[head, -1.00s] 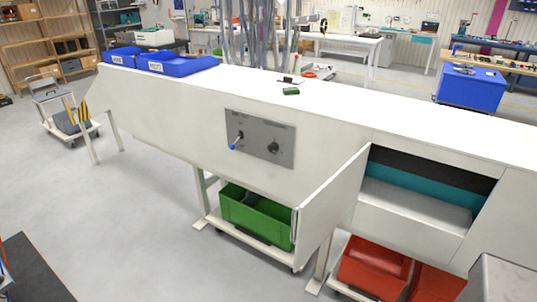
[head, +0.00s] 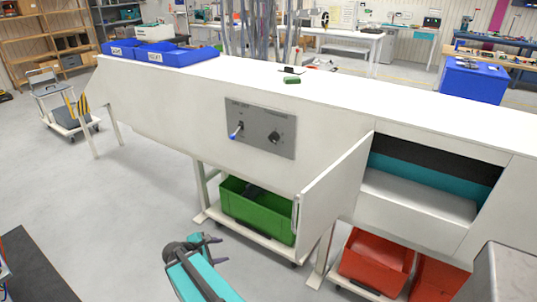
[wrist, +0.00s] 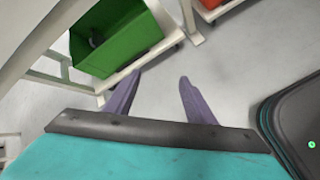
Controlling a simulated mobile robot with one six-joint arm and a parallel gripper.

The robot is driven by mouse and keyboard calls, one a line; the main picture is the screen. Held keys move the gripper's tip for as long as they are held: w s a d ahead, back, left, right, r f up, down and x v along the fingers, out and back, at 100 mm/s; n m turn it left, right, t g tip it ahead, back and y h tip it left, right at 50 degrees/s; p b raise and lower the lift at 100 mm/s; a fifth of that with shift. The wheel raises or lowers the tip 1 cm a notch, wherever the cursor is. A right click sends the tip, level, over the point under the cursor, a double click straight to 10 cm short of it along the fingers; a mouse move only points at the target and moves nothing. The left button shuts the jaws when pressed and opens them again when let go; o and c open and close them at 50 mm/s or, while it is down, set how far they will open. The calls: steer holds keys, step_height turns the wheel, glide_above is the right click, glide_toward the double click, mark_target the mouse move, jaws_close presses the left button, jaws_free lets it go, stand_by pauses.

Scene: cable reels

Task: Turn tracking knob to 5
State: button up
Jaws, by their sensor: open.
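A grey control panel (head: 259,148) is set in the front of the white machine. It carries a round black knob (head: 274,137) on its right and a lever with a blue handle (head: 235,134) on its left. The labels and the knob's setting are too small to read. My gripper (head: 214,249) is low in front of the machine, below the panel and well apart from it. In the wrist view its two purple fingers (wrist: 160,80) are spread with only floor between them. The knob is not in the wrist view.
A green bin (head: 258,217) stands on a low trolley below the panel. An open white flap (head: 330,187) juts out right of the panel. Red bins (head: 375,265) are at lower right. Blue trays (head: 183,58) sit on the machine top.

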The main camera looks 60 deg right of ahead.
mark_target(272, 139)
steer(key=d+r+n+h+b, duration=0.1)
steer(key=d+r+n+h, duration=0.1)
steer(key=d+r, duration=0.5)
steer(key=d+r+n+h+b, duration=0.1)
steer(key=d+r+n+h, duration=0.2)
steer(key=d+r, duration=0.4)
steer(key=d+r+n+t+h, duration=0.1)
steer(key=d+r+n+h, duration=0.2)
steer(key=d+r, duration=0.4)
step_height(272, 139, up, 10)
steer(key=shift+s+d+f+h+b, duration=0.15)
steer(key=shift+s+f+h+b, duration=0.05)
steer(key=shift+s+h+b, duration=0.2)
steer(key=shift+w+d, duration=0.1)
steer(key=shift+d, duration=0.05)
steer(key=shift+w+d+p, duration=0.2)
steer(key=shift+d+p, duration=1.2)
steer(key=shift+d, duration=5.35)
steer(key=shift+c, duration=0.3)
